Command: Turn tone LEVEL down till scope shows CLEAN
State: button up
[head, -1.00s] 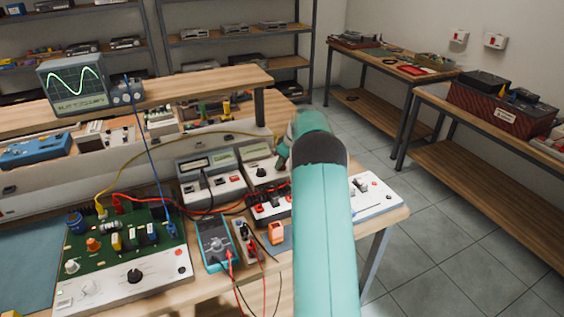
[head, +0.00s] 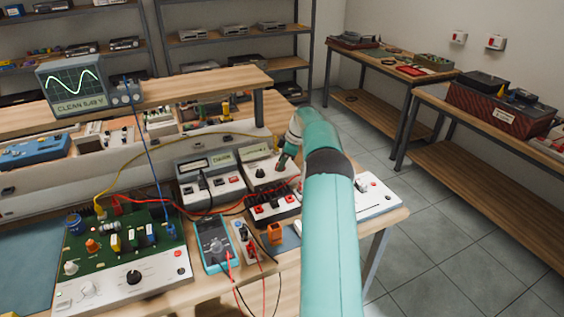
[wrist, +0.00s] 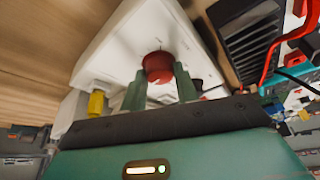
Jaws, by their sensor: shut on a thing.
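The scope (head: 75,86) stands on the raised shelf at the back left in the head view. Its screen shows a smooth, rounded green wave, with a caption that begins CLEAN; the digits after it are hard to read. The tone unit appears to be the white box (head: 262,171) with a small display and a black knob, at the right of the bench. My gripper (head: 283,163) is at its right side. In the wrist view my gripper (wrist: 160,88) is shut on a red knob (wrist: 158,66) on the white box's face (wrist: 120,55). A yellow plug (wrist: 96,103) sits beside it.
A black unit with red terminals (head: 272,206) stands in front of the box. A blue multimeter (head: 214,243), a green circuit board (head: 120,240) and red, yellow and blue leads crowd the bench. A white panel (head: 376,196) lies right of my arm.

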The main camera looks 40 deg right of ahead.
jog(key=o, duration=1)
jog(key=shift+c, duration=0.2)
jog(key=v, duration=1.3)
jog(key=shift+r, duration=0.4)
jog(key=shift+s, duration=0.1)
